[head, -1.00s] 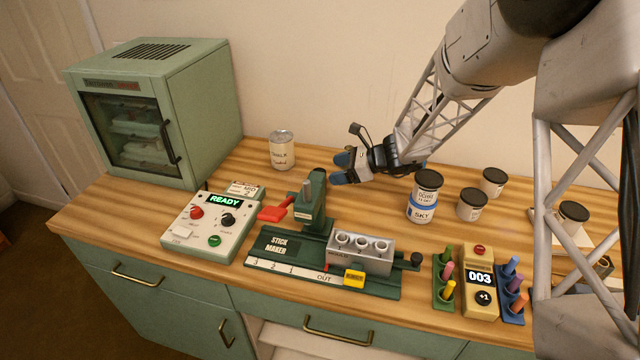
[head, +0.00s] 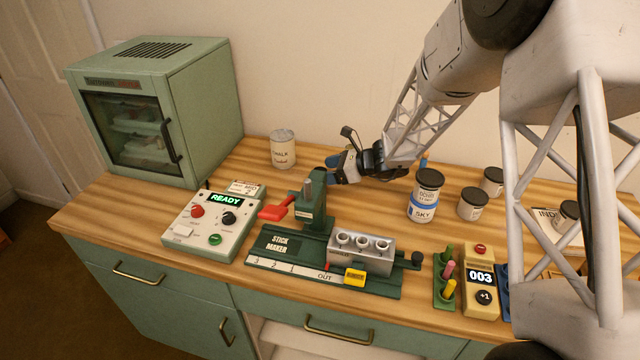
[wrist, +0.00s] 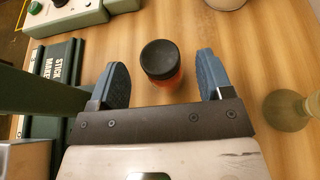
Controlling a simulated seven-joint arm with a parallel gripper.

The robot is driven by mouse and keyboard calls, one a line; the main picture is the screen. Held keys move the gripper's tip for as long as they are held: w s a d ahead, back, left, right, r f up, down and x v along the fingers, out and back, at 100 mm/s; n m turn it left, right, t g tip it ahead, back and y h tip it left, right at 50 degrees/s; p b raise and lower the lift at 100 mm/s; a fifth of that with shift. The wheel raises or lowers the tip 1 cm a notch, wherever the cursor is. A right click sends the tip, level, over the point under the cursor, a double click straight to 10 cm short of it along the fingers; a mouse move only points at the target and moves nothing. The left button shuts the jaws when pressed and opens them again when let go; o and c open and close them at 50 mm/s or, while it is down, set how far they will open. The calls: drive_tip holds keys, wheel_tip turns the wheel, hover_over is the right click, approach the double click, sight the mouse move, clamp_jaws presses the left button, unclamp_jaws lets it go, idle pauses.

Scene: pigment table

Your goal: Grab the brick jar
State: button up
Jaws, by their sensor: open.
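A jar with a black lid and an orange-red body (wrist: 162,65) stands on the table in the wrist view. It fits the brick jar, but no label is readable. My gripper (wrist: 160,82) is open, with one blue finger on each side of the jar and gaps between. The jar is a little beyond the middle of the opening and is not held.
The chalk jar (head: 283,150) stands back left of my gripper. A control box (head: 213,222) reading READY is at left. A rounded olive-grey thing (wrist: 288,110) is right of my gripper.

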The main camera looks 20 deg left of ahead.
drive_tip(key=shift+x, duration=1.5)
drive_tip(key=shift+c, duration=0.5)
drive_tip(key=c, duration=1)
